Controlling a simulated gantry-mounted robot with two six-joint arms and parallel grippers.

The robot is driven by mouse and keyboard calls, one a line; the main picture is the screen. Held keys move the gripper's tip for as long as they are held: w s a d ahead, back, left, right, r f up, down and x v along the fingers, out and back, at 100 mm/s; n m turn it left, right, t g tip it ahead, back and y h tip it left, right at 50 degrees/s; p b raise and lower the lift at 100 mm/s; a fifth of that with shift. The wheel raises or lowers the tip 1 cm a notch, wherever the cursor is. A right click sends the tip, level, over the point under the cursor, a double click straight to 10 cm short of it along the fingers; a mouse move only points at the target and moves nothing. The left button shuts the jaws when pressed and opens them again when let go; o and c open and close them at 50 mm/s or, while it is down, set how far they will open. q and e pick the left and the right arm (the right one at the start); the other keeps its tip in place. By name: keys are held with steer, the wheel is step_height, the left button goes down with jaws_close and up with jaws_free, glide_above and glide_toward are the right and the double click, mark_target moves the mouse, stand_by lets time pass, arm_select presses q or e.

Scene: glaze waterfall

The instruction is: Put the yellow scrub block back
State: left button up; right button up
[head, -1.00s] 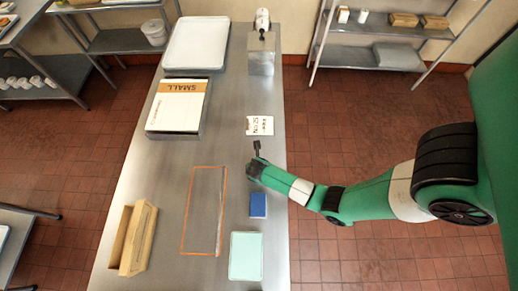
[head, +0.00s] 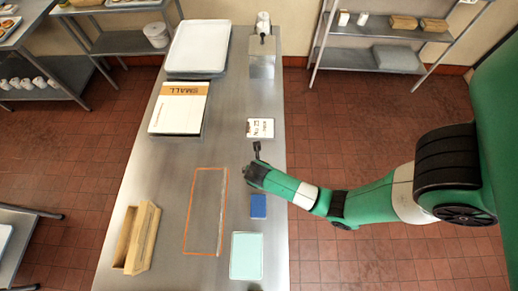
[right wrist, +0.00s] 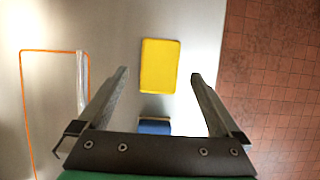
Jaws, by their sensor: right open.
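The yellow scrub block (right wrist: 160,64) lies flat on the steel table in the right wrist view, between the fingertips in the picture. In the head view it cannot be seen; my right arm covers that area. My right gripper (head: 257,151) is over the table's right side, below the white card in the picture. In the right wrist view the right gripper (right wrist: 159,76) is open and empty, its fingers on either side of the block in the picture. How high it is above the block I cannot tell. A blue block (head: 258,206) lies nearby, also in the wrist view (right wrist: 155,127). My left gripper is not in view.
An orange-outlined rectangle (head: 189,213) marks the table left of the blue block. A mint board (head: 246,255) and a wooden box (head: 125,240) are near the front. A white card (head: 260,128), a "SMALL" carton (head: 176,112), a white tray (head: 198,45) and a metal dispenser (head: 262,62) stand farther back.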

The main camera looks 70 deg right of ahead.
steer(key=v, duration=0.5)
steer(key=shift+a+r+p, duration=0.1)
steer(key=shift+r+p, duration=0.05)
steer(key=shift+p, duration=0.25)
